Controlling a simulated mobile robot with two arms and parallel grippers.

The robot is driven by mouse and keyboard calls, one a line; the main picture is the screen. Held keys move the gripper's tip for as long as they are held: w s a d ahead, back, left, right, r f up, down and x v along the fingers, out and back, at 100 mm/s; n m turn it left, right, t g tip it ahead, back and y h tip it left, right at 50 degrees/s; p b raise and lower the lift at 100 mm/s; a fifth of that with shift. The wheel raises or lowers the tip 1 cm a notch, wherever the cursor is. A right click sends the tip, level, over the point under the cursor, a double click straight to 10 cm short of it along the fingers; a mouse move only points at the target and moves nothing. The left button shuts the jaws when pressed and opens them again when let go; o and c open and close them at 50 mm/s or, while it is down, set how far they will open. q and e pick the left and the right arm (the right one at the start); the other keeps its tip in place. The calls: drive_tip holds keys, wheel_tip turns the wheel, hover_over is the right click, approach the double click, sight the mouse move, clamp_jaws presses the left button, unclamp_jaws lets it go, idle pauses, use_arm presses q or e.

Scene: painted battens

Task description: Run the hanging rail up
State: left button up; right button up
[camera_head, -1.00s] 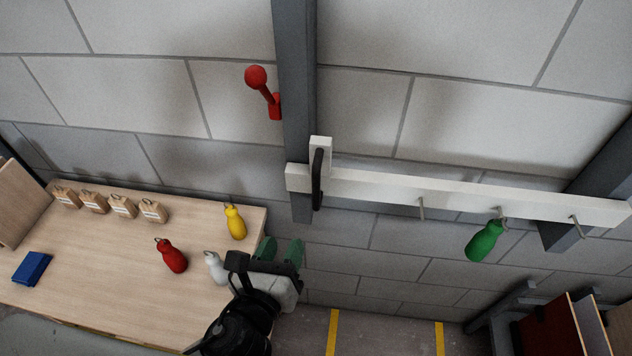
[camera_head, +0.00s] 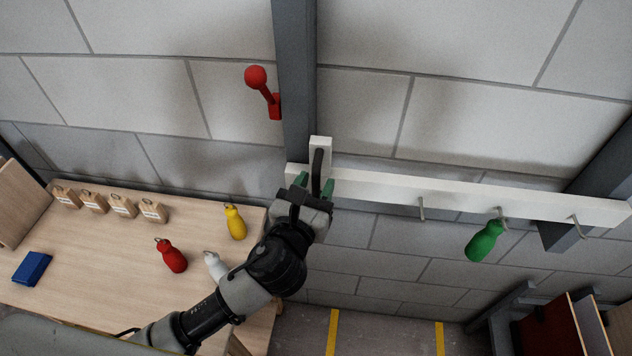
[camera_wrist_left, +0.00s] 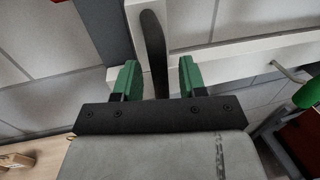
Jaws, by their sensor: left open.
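The white hanging rail (camera_head: 460,194) runs across two grey uprights on the wall, with hooks on its front. A black handle (camera_head: 318,172) stands upright on a white block at the rail's left end; it also shows in the left wrist view (camera_wrist_left: 154,50). My left gripper (camera_head: 315,185) is open at the handle, with one green finger on either side of it. In the left wrist view, gaps show between the handle and both fingers (camera_wrist_left: 158,78). A green bottle (camera_head: 484,241) hangs from the rail's middle hook. My right gripper is not in view.
A red lever (camera_head: 264,92) with a ball knob sits on the left upright (camera_head: 297,70), above the rail. The wooden table (camera_head: 100,270) at left holds red (camera_head: 171,255), yellow (camera_head: 235,222) and white (camera_head: 215,265) bottles, several tagged blocks (camera_head: 123,206) and a blue box (camera_head: 32,268).

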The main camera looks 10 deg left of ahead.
use_arm(q)
drive_tip(key=shift+w, duration=0.35)
clamp_jaws()
drive_tip(key=shift+r, duration=0.3)
wheel_tip(320, 180, up, 28)
drive_tip(key=shift+f, duration=0.25)
unclamp_jaws()
